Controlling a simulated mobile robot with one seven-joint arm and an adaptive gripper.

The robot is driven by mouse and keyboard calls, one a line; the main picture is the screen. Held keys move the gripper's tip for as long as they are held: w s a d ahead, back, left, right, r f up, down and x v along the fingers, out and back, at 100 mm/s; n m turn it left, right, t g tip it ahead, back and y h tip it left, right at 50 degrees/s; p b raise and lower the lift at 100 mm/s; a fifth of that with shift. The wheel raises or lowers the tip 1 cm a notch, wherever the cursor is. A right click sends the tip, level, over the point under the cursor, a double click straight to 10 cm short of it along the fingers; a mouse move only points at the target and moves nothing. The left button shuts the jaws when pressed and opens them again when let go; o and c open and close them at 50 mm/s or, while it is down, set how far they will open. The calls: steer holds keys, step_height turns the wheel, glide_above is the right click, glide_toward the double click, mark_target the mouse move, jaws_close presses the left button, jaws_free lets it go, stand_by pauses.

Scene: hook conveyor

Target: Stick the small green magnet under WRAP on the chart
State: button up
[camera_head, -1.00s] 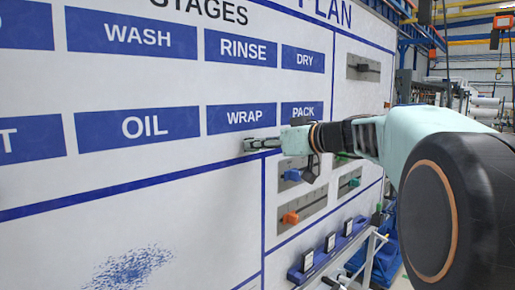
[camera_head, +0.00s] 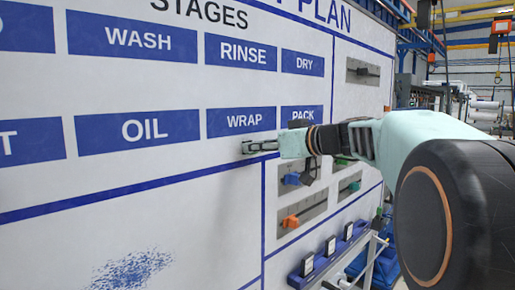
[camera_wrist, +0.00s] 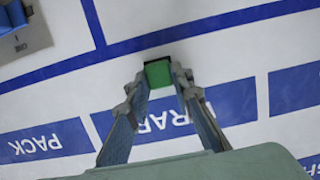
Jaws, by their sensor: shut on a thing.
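The small green magnet (camera_wrist: 158,73) is between the fingertips of my gripper (camera_wrist: 160,80) in the wrist view, close against the white chart (camera_wrist: 240,60). In the head view my gripper (camera_head: 248,146) is at the chart, just below the blue WRAP label (camera_head: 241,121). The magnet is hidden or too small to tell there. The wrist view shows the WRAP label (camera_wrist: 175,116) upside down, partly behind my fingers. My gripper is shut on the magnet. Whether the magnet touches the chart I cannot tell.
The PACK label (camera_head: 301,113) is to the right of WRAP and OIL (camera_head: 144,131) to the left. Metal plates with blue (camera_head: 291,179) and orange (camera_head: 291,221) pieces are below right. A blue line (camera_head: 120,190) runs below. The chart left of my gripper is clear.

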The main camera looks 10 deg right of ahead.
steer(key=shift+w, duration=0.1)
stand_by(0.3)
steer(key=o, duration=1.1)
